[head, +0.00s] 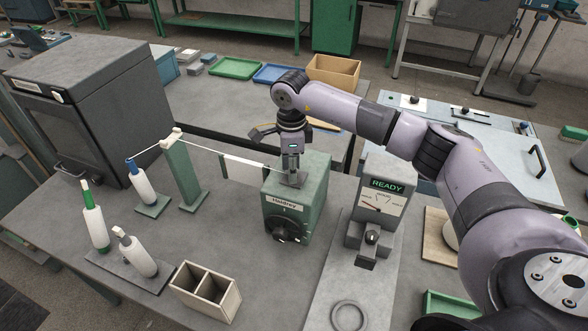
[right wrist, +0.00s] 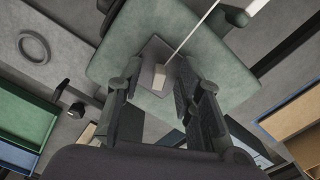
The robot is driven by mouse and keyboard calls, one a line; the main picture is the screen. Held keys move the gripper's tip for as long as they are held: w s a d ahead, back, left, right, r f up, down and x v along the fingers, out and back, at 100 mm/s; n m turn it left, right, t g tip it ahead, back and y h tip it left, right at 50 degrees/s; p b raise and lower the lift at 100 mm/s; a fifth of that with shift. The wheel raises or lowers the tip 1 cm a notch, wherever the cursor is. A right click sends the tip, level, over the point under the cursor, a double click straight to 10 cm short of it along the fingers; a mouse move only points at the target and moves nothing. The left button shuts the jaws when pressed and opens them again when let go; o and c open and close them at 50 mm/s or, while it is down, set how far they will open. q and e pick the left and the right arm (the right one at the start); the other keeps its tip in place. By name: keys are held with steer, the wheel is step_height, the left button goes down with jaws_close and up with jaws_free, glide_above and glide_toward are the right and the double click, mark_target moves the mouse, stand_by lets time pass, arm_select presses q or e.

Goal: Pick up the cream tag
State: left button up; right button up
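A small cream piece (right wrist: 160,77), which looks like the cream tag, is on a grey plate on top of the green winder box (right wrist: 130,60). A thin thread runs up to it. My right gripper (right wrist: 153,92) points down over it in the right wrist view. Its two fingers stand apart, one on either side of the cream piece, with gaps visible. In the head view my right gripper (head: 292,172) is just above the top of the green box (head: 315,205), and the tag is hidden behind the fingers. My left gripper is not in view.
A green post (head: 184,175) carries the thread from a white bobbin (head: 140,182). A white cylinder (head: 244,163) is beside the box. A READY gauge (head: 383,200) stands to the right. A wooden divided box (head: 205,293) and more bobbins (head: 96,222) are at front left.

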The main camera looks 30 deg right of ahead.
steer(key=shift+c, duration=1.2)
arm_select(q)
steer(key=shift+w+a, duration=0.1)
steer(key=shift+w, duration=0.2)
arm_select(e)
jaws_close()
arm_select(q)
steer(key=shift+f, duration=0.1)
arm_select(e)
steer(key=shift+r, duration=0.1)
arm_select(q)
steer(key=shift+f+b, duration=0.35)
steer(key=shift+b, duration=0.05)
arm_select(e)
step_height(320, 180, up, 23)
